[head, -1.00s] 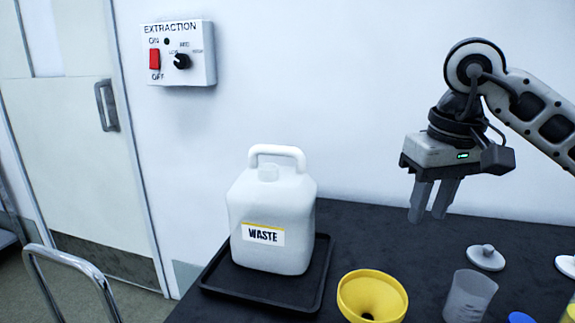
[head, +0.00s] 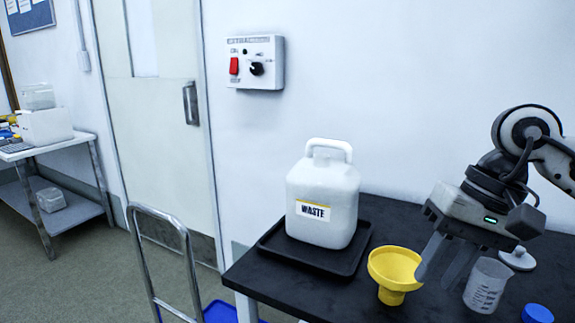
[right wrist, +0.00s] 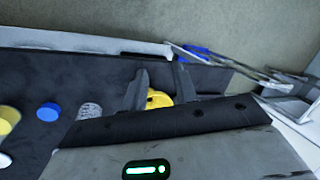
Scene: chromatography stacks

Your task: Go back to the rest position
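My right gripper (head: 435,281) hangs in the air, pointing down, at the right of the head view. Its two grey fingers overlap the view of the table between the yellow funnel and the clear beaker. In the right wrist view the fingers (right wrist: 160,88) stand apart, with nothing held between them; part of the yellow funnel (right wrist: 158,100) shows beyond the gap. My left gripper is not in view.
The black table (head: 335,292) holds a white waste jug (head: 322,205) on a black tray (head: 292,252), a yellow funnel (head: 393,272), a graduated beaker (head: 487,285) and a blue cap (head: 537,313). A metal cart handle (head: 160,213) stands left, before open floor (head: 85,265).

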